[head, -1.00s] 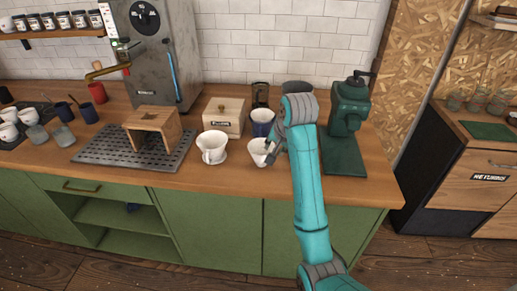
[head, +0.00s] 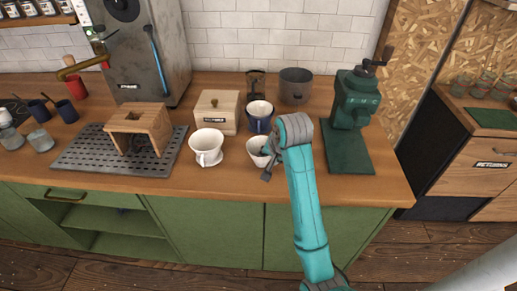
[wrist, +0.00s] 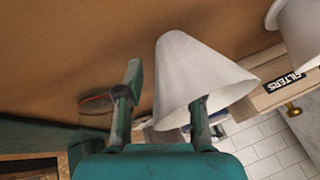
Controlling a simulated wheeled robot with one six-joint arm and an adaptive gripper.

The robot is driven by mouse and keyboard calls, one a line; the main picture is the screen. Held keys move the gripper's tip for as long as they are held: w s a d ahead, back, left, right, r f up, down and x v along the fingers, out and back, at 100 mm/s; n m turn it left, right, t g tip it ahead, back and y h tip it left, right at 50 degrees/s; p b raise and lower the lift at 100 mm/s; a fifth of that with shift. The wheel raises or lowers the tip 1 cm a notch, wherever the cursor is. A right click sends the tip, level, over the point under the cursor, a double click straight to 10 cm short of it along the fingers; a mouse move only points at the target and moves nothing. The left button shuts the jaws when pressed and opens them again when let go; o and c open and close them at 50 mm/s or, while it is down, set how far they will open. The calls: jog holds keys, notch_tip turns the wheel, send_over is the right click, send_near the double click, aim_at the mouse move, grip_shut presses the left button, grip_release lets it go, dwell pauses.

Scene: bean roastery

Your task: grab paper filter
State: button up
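The white paper filter (head: 256,146), a cone open at the top, stands on the counter beside a white handled dripper (head: 207,146). My gripper (head: 266,162) is at its right front side and partly covers it. In the wrist view the filter (wrist: 185,70) shows large. My gripper's fingers (wrist: 165,108) are apart: one tip reaches over the filter's open mouth, the other is outside its wall. A gap shows between the wall and the outer finger. The dripper also shows at the wrist view's upper right (wrist: 302,30).
A green grinder (head: 352,115) is at the right, a grey pot (head: 295,86) at the back. The counter's front edge is close.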

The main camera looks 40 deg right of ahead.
grip_shut()
jog(key=shift+r, duration=0.2)
dwell(0.3)
